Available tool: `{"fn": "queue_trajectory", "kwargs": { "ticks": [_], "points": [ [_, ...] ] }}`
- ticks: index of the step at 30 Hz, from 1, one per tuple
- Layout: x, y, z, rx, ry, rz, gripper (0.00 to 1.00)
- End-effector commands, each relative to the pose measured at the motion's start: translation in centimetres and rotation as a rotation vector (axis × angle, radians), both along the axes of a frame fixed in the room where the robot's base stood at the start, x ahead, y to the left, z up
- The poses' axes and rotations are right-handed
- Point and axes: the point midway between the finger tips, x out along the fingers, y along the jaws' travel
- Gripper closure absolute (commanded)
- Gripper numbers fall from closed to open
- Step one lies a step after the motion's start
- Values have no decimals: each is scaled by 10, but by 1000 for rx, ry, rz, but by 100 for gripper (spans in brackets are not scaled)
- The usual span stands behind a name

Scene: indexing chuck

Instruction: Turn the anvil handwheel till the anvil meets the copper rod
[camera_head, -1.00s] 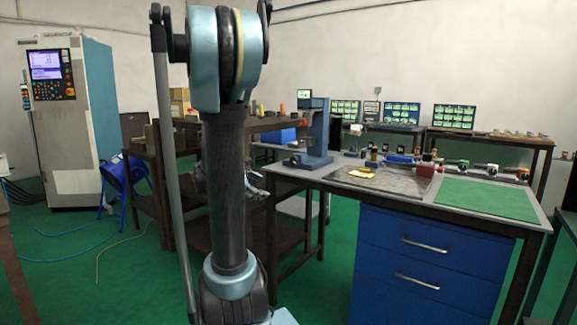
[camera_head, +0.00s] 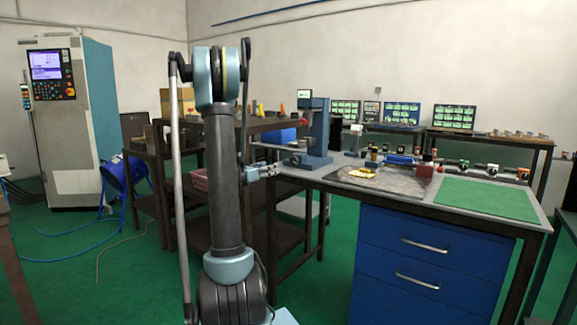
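A blue column-shaped bench instrument (camera_head: 318,132) with a small screen on top stands at the left end of the workbench. Its anvil and handwheel are too small to make out clearly, and I cannot pick out the copper rod. My gripper (camera_head: 275,172) sticks out to the right from behind my arm, at about bench-top height, left of the instrument's base. A small gap seems to lie between it and the base. The fingers are too small to show whether they are open or shut.
The workbench (camera_head: 455,225) has blue drawers, a green mat (camera_head: 485,198) and a dark plate with yellow pieces (camera_head: 362,172). Several small tools line its back. A dark shelf (camera_head: 147,172) stands left of my arm.

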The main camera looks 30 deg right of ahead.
Motion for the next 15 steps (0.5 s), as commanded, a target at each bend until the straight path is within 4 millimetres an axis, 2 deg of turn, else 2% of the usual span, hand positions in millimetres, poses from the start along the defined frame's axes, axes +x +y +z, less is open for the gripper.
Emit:
{"fn": "queue_trajectory", "kwargs": {
  "ticks": [15],
  "points": [
    [25,-88,0,2,-1,-4,41]
  ]
}}
